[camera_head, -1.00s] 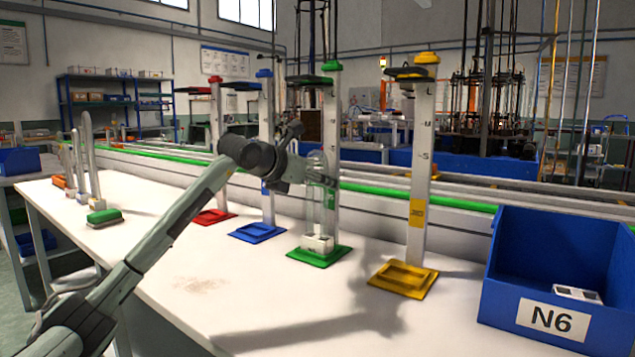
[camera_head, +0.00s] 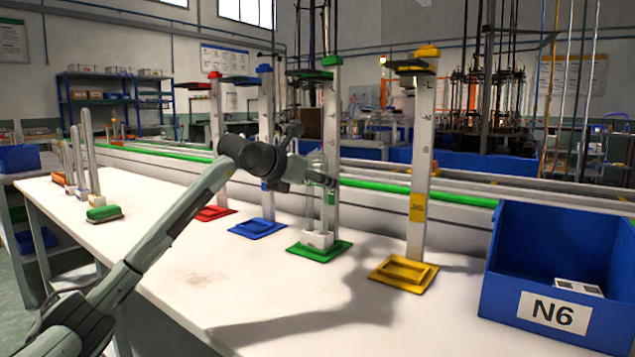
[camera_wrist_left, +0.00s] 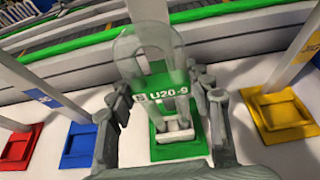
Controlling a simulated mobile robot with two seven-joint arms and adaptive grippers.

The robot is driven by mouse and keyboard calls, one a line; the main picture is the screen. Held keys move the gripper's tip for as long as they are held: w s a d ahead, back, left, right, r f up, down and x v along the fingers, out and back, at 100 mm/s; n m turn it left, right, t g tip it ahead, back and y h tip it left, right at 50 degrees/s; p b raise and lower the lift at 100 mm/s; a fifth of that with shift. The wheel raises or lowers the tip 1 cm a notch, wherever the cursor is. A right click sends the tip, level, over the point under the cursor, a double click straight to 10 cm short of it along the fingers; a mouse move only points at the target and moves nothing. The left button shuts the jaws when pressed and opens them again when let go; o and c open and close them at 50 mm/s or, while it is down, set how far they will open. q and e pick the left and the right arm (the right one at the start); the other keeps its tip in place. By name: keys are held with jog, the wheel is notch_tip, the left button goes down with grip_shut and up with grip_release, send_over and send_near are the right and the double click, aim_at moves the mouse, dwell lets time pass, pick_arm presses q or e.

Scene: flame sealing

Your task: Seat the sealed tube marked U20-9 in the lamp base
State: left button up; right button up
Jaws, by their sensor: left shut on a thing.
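The clear sealed tube marked U20-9 (camera_wrist_left: 150,60) is upright in my left gripper (camera_wrist_left: 165,115). Its label faces the left wrist camera. In the head view, my left gripper (camera_head: 322,179) is shut on the tube (camera_head: 314,205) in front of the green stand (camera_head: 332,125). The white lamp base (camera_head: 317,240) sits on the green foot plate and also shows below the tube in the left wrist view (camera_wrist_left: 181,136). The tube's lower end is over or at the lamp base; I cannot tell whether it is inside. My right gripper is not in view.
Red (camera_head: 215,213), blue (camera_head: 257,229) and yellow (camera_head: 403,274) stand feet flank the green one. A blue bin marked N6 (camera_head: 500,290) stands at right. Several upright items and a green-topped block (camera_head: 103,213) are at left. The front table (camera_head: 200,270) is clear.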

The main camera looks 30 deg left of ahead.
pick_arm(q)
jog(key=o, duration=1.2)
jog(key=shift+o, duration=0.2)
jog(key=v, duration=1.2)
jog(key=shift+f, duration=0.1)
